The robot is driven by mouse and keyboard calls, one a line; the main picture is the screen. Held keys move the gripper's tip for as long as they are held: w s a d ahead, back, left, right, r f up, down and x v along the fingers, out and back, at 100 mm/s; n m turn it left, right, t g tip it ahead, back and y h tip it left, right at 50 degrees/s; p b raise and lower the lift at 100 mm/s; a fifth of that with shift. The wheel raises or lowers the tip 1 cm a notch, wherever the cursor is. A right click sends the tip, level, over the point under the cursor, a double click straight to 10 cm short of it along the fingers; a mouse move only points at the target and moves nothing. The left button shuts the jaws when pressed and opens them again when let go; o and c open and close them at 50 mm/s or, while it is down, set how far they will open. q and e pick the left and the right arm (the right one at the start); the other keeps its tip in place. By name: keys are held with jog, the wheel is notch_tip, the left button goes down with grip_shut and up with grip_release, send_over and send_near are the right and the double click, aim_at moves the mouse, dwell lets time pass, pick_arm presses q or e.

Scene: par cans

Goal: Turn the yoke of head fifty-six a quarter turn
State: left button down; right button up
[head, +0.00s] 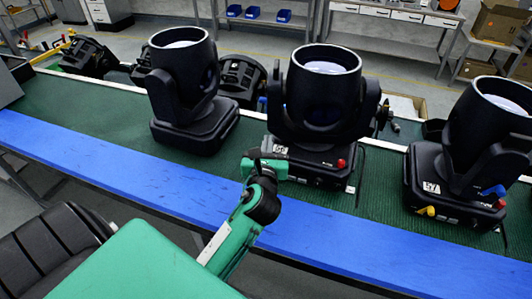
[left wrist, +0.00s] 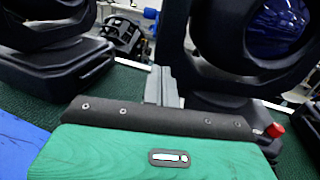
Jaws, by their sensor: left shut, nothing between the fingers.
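Three black moving heads stand upright in a row on the green bench mat: a left one (head: 180,90), a middle one (head: 318,95) and a right one (head: 485,135). The middle one has a white label and a red knob (head: 341,163) on its base; I cannot read the label's number surely. Its yoke (head: 370,100) holds the barrel facing up. My left gripper (head: 262,157) is at the front left of the middle head's base. In the left wrist view its grey fingers (left wrist: 161,85) are shut and empty, close to the yoke; contact cannot be told. My right gripper is not seen.
A blue strip (head: 150,178) runs along the bench's front edge. More black fixtures (head: 88,57) lie behind the bench. Green mat is clear between the left and middle bases.

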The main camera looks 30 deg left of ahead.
aim_at(270, 126)
pick_arm(q)
jog(key=p+x, duration=0.1)
jog(key=x, duration=0.2)
jog(key=shift+w+a+r, duration=0.1)
jog(key=shift+w+r, duration=0.05)
jog(key=shift+w+a, duration=0.2)
jog(key=shift+w, duration=0.15)
jog(key=shift+w+a+r+m+h+p, duration=0.1)
jog(key=shift+w+a+m+h+p, duration=0.15)
jog(key=shift+p, duration=0.45)
jog(key=shift+w+a+m+t+h+p, duration=0.2)
jog(key=shift+a+m+t+h+p, duration=0.3)
jog(key=shift+p, duration=0.35)
jog(key=shift+w+a+f+h+p, duration=0.25)
jog(key=shift+w+a+p, duration=0.2)
jog(key=shift+w+a, duration=0.35)
